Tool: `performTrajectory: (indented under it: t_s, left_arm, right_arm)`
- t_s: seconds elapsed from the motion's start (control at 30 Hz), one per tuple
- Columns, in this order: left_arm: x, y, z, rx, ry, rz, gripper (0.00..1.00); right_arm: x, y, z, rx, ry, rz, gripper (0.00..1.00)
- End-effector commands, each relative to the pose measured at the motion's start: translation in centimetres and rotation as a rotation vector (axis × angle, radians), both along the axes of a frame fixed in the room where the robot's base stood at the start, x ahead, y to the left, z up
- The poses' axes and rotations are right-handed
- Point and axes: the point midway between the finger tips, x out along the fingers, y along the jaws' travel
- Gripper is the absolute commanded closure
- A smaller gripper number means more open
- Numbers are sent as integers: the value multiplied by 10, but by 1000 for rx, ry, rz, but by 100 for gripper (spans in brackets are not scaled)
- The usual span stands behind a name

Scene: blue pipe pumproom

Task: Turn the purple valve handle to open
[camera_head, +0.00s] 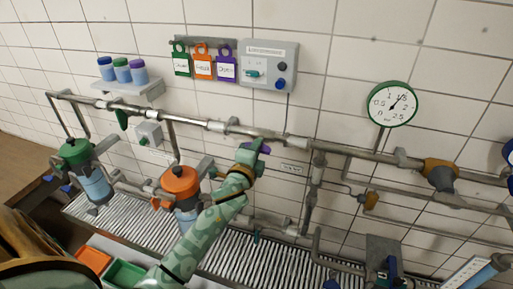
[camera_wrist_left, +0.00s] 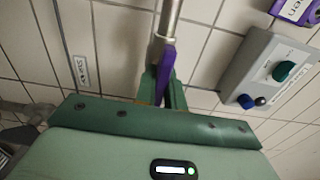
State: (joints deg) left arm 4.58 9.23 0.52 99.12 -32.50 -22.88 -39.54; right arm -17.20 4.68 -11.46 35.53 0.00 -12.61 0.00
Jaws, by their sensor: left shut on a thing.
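The purple valve handle (camera_head: 265,149) is on the long grey wall pipe (camera_head: 213,125), near the middle of the head view. In the left wrist view the purple handle (camera_wrist_left: 166,68) sits between the green fingers, and its length looks roughly in line with the pipe (camera_wrist_left: 170,18) there. My left gripper (camera_head: 256,147) reaches up from below and is shut on the handle; it also shows in the left wrist view (camera_wrist_left: 167,88). The fingers hide part of the handle and the valve body. My right gripper is not in view.
A grey control box (camera_head: 269,65) and coloured tags (camera_head: 203,64) are on the wall above. An orange-topped filter (camera_head: 180,182) and a green-topped one (camera_head: 77,152) stand left of my arm. A round gauge (camera_head: 391,104) is at the right. A slatted grating (camera_head: 285,262) lies below.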

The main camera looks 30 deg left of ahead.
Motion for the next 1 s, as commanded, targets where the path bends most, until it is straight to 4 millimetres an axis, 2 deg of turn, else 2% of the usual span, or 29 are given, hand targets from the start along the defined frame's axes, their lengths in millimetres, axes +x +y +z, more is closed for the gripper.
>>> performTrajectory:
  t_s: [0.63, 0.7, 0.73, 1.0]
  left_arm:
    - [0, 0, 0, -57, -15, 0, 100]
    - [0, 0, 0, -56, -15, 0, 75]
    - [0, 0, 0, -56, -15, 0, 67]
    - [0, 0, 0, -54, -13, 0, 67]
  right_arm:
    - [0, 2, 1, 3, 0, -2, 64]
    - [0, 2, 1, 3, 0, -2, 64]
    - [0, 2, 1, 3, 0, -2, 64]
    - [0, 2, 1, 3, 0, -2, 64]
